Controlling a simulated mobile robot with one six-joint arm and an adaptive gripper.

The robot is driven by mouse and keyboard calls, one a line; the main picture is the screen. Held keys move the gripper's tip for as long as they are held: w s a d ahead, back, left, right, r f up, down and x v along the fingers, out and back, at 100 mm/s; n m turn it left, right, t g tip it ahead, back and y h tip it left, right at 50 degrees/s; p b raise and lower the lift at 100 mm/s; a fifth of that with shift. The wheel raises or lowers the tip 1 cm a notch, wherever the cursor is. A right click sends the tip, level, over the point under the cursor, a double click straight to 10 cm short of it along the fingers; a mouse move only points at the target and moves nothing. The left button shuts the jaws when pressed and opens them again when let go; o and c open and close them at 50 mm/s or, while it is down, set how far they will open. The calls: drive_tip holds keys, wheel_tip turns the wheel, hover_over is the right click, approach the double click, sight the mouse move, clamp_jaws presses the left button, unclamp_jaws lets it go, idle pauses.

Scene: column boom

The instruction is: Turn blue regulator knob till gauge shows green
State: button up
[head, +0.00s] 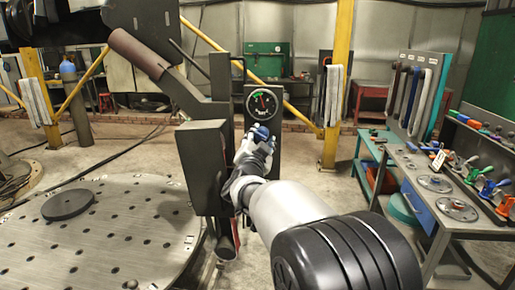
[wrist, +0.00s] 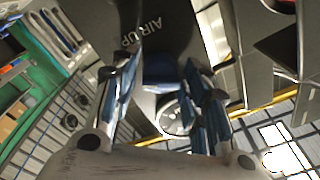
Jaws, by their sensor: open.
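The gauge (head: 263,103) is a black dial with a green arc and a reddish needle, high on a dark upright panel (head: 266,171) in the head view. The needle leans up and left; whether it sits in the green is too small to tell. The blue regulator knob (head: 261,131) is just below the gauge. My gripper (head: 257,139) is at the knob, partly covering it. In the wrist view my gripper (wrist: 162,98) is open, its blue-padded fingers apart, with a blue part, likely the knob (wrist: 160,88), between them. Contact cannot be told.
A dark box (head: 203,168) and boom column stand close left of my gripper. A perforated round table (head: 125,235) is at left. A grey workbench (head: 450,215) with tools is at right. Open floor (head: 320,185) lies between panel and bench.

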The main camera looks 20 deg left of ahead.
drive_tip(key=v, duration=1.1)
drive_tip(key=shift+s, duration=0.2)
drive_tip(key=s+d+n+g, duration=0.2)
drive_tip(key=s+d+g, duration=0.1)
drive_tip(key=d, duration=0.6)
drive_tip(key=s+d+n+g, duration=0.2)
drive_tip(key=s+d, duration=0.1)
drive_tip(key=d, duration=0.5)
drive_tip(key=s+d+f+g+h, duration=0.1)
drive_tip(key=s+d+f+g, duration=0.2)
drive_tip(key=s+d, duration=0.4)
drive_tip(key=s+d+f+g+h, duration=0.2)
drive_tip(key=s+d+f, duration=0.3)
drive_tip(key=s+d, duration=0.3)
drive_tip(key=s+d+f+n+g+h, duration=0.1)
drive_tip(key=s+d+f+g, duration=0.2)
drive_tip(key=s, duration=1)
drive_tip(key=d+f, duration=0.2)
drive_tip(key=d, duration=0.3)
drive_tip(key=shift+g+h, duration=0.3)
